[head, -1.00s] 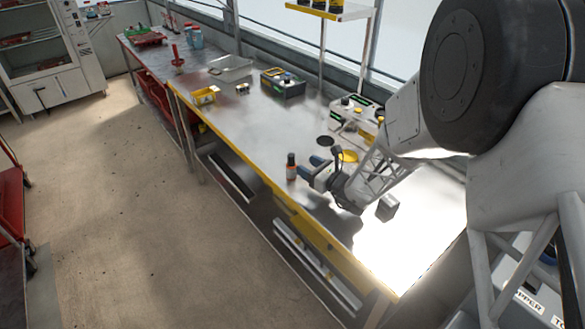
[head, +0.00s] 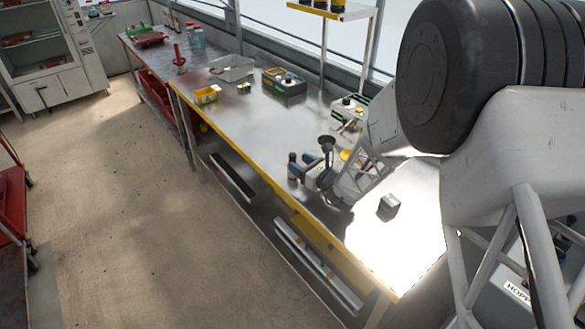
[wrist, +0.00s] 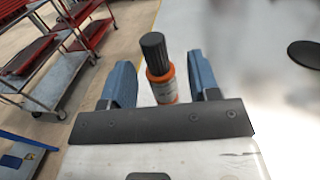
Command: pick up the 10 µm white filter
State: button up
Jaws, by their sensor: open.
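No white filter can be made out for certain. In the wrist view a small orange bottle (wrist: 161,83) with a ribbed dark cap and a pale label stands upright between my gripper's blue fingers (wrist: 159,62). Gaps show on both sides of it, so the fingers look apart from it. In the head view my gripper (head: 300,165) is low over the front part of the metal bench (head: 240,125), open. There the bottle is largely hidden by the fingers.
A small grey block (head: 389,205) lies on the bench to the right of my gripper. A yellow disc (head: 346,155) is partly hidden behind my arm. A black disc (wrist: 306,53) lies to the right in the wrist view. A yellow bin (head: 205,95) and a meter box (head: 285,82) stand farther left.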

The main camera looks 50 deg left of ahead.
aim_at(295, 160)
jog(key=shift+s+a+r, duration=0.1)
jog(key=shift+s+a, duration=0.1)
jog(key=shift+a, duration=0.65)
jog(key=shift+s+a+f, duration=0.1)
jog(key=shift+s+a, duration=0.1)
jog(key=shift+a, duration=0.65)
jog(key=shift+s+a+r, duration=0.1)
jog(key=shift+s+a, duration=0.1)
jog(key=shift+a, duration=0.65)
jog(key=c, duration=1)
jog(key=shift+r, duration=0.15)
jog(key=shift+r, duration=0.5)
jog(key=s+d+r, duration=0.1)
jog(key=s+d, duration=0.1)
jog(key=d, duration=0.2)
jog(key=s+d+r, duration=0.1)
jog(key=s+d, duration=0.2)
jog(key=d, duration=0.2)
jog(key=s+d+r, duration=0.1)
jog(key=s+d, duration=0.1)
jog(key=d, duration=0.3)
jog(key=shift+s+d+r, duration=0.1)
jog(key=shift+s+r, duration=0.1)
jog(key=shift+r, duration=0.15)
